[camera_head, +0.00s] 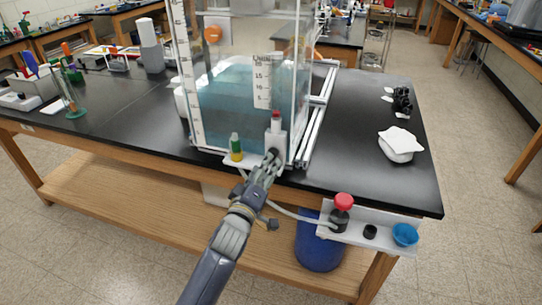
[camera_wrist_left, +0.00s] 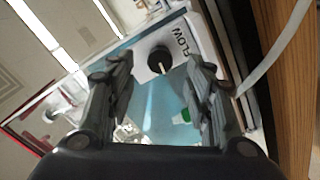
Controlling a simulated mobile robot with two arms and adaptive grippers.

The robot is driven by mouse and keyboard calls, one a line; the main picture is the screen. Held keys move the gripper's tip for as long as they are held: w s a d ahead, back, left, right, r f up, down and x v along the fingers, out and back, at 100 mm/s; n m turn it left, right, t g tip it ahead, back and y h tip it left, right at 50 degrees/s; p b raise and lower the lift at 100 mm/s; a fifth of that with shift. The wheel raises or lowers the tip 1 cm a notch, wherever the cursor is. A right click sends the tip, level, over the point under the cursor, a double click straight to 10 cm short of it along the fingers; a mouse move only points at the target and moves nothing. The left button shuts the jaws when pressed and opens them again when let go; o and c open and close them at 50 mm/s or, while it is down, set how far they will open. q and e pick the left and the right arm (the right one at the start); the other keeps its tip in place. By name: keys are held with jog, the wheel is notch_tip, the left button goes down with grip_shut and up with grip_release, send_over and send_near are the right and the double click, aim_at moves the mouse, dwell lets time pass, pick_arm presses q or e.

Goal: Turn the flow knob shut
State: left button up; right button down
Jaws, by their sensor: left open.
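The flow knob (camera_wrist_left: 159,59) is a round black knob with a pale pointer line. It sits on a white panel (camera_wrist_left: 181,70) beside the printed word FLOW. My left gripper (camera_wrist_left: 156,72) is open, with one finger to each side of the knob in the left wrist view. I cannot tell whether the fingers touch it. In the head view my left gripper (camera_head: 269,164) reaches up to the front of the white valve block (camera_head: 276,136) at the tank's lower front corner. The knob is mostly hidden there by the fingers. My right gripper is not in view.
The clear tank (camera_head: 225,105) of bluish water stands on the black bench. A pale hose runs beside my gripper to a red-capped bottle (camera_head: 341,212) on a white shelf. A blue bin (camera_head: 318,248) stands below.

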pick_arm(q)
jog(key=shift+x, duration=3)
jog(key=shift+c, duration=0.6)
jog(key=c, duration=1)
